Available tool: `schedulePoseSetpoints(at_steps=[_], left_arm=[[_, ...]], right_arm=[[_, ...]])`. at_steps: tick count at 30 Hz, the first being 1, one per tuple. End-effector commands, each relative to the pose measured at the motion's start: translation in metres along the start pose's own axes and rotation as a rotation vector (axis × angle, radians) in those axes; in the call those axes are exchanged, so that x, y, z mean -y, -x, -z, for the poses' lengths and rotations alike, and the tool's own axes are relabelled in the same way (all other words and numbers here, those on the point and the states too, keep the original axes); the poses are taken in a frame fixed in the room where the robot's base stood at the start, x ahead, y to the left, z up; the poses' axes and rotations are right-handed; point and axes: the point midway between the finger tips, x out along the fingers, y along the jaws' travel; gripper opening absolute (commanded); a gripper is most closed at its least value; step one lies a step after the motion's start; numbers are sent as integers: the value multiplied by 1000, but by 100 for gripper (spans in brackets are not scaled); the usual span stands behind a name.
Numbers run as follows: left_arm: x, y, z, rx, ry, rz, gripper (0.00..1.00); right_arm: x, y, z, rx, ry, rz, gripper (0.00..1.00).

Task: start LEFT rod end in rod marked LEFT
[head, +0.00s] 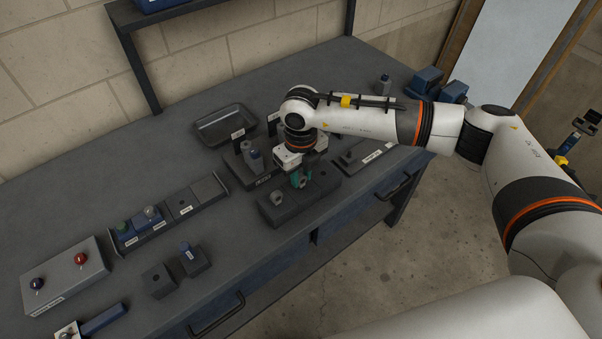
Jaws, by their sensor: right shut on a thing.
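My right gripper (300,177) points down over the right part of a low dark block (318,193) near the table's front edge. It is shut on a small part, which looks like a rod end; its fingers hide most of it. Teal shows at the fingertips. Whether the part touches the block cannot be told. A grey ring-shaped rod end (277,197) stands in the left part of the same block. Behind, a dark holder (235,170) with small labels carries grey cylinders (256,161). The labels are too small to read. My left gripper is not in view.
A dark empty tray (225,125) lies behind. A labelled rack (170,213), small dark blocks (158,281) and a grey box with knobs (64,277) stand at left. A flat labelled holder (365,156) and blue blocks (427,80) are at right. The table's left rear is clear.

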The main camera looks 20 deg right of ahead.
Motion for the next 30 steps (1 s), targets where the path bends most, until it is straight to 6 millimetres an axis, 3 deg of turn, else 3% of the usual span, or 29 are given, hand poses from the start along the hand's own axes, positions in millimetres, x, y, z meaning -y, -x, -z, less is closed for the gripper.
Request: schedulePoseSetpoints(at_steps=[18, 30], left_arm=[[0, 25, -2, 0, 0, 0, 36], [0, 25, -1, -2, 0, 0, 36]], right_arm=[[0, 45, 0, -1, 1, 0, 1], [1, 48, 1, -1, 2, 0, 1]])
